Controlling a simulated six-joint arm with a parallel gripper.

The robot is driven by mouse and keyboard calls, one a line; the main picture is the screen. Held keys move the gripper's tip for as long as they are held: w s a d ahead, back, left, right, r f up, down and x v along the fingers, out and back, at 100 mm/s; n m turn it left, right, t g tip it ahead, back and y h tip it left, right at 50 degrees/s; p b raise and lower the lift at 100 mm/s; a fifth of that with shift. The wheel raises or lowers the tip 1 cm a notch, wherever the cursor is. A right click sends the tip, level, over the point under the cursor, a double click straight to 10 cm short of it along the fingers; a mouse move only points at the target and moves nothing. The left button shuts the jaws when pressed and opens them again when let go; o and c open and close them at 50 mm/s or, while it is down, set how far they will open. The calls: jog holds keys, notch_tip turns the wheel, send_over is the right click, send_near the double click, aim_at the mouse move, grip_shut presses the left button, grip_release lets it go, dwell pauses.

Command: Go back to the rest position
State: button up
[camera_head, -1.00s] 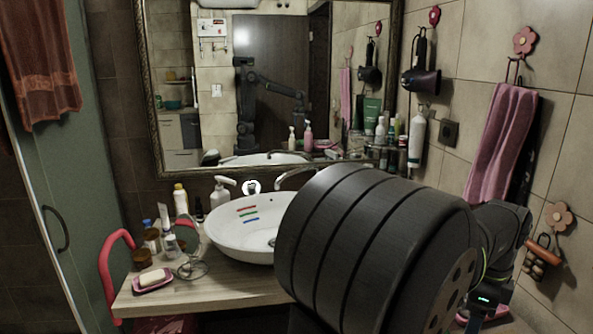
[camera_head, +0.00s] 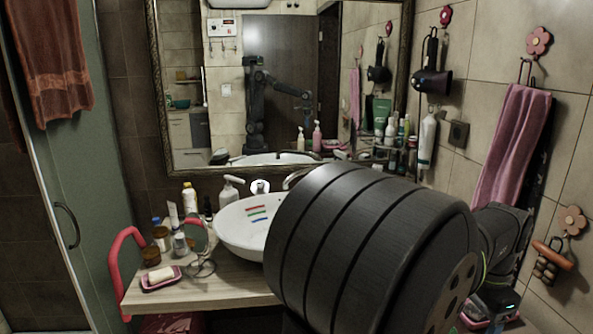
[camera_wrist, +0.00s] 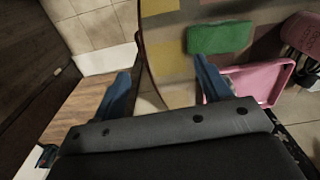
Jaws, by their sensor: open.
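My gripper (camera_wrist: 160,88) shows in the wrist view with its two blue fingers spread apart and nothing between them. It is above a surface edge, with tiled floor beyond. In the head view my arm's large dark link fills the lower right and hides part of the basin; the gripper itself is not visible there. The white vessel basin (camera_head: 232,242) stands on the wooden counter (camera_head: 225,290), with red, green and blue marks on its inner wall.
A soap dish (camera_head: 161,283), bottles and a small round mirror (camera_head: 197,236) stand left of the basin. A pink towel (camera_head: 510,145) hangs at right. In the wrist view, a green block (camera_wrist: 220,38) and a pink tray (camera_wrist: 250,82) lie near the right finger.

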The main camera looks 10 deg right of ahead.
jog(key=shift+a+n, duration=0.15)
jog(key=shift+n, duration=0.6)
jog(key=shift+a+n, duration=0.15)
jog(key=shift+n, duration=0.6)
